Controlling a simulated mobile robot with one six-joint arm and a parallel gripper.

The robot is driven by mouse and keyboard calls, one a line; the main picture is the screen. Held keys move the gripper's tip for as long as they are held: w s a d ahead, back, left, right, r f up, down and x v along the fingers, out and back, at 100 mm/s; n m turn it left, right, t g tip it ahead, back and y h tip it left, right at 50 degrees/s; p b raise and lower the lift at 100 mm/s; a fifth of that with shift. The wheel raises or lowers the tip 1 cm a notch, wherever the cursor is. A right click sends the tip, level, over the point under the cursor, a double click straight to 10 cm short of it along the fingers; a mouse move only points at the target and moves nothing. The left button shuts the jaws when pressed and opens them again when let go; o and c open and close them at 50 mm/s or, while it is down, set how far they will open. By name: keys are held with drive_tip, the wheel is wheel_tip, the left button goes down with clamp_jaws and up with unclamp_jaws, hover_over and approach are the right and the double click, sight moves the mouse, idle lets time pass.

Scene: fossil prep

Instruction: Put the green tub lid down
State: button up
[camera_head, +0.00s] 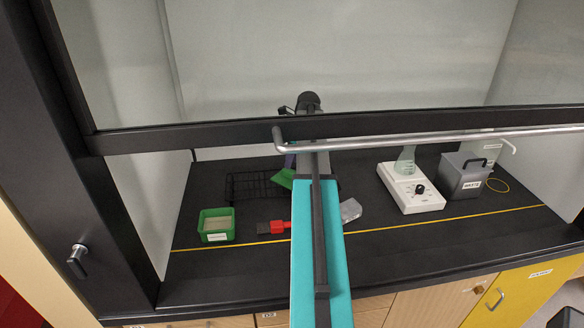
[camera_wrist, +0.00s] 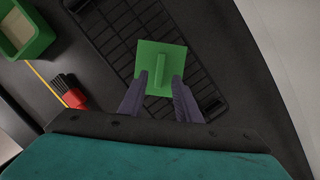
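The green tub lid (camera_wrist: 160,54) is a flat square with a raised bar handle (camera_wrist: 158,76). In the wrist view it lies over the black wire rack (camera_wrist: 112,38), and it seems to rest there. In the head view the lid (camera_head: 284,179) shows at the rack's right part, partly hidden by my arm. My gripper (camera_wrist: 160,77) is open, its two fingers on either side of the handle with gaps visible. The open green tub (camera_head: 216,226) stands left of the rack with pale material inside. It also shows in the wrist view (camera_wrist: 40,43).
A red-handled brush (camera_head: 277,227) lies in front of the rack. A clear piece (camera_head: 351,209) lies right of my arm. A white hotplate with a flask (camera_head: 411,189) and a grey waste box (camera_head: 464,178) stand at right. The fume hood's sash bar (camera_head: 430,138) crosses above.

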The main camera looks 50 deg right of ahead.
drive_tip(key=shift+b+v, duration=0.65)
drive_tip(key=shift+v, duration=2.25)
drive_tip(key=shift+s, duration=0.15)
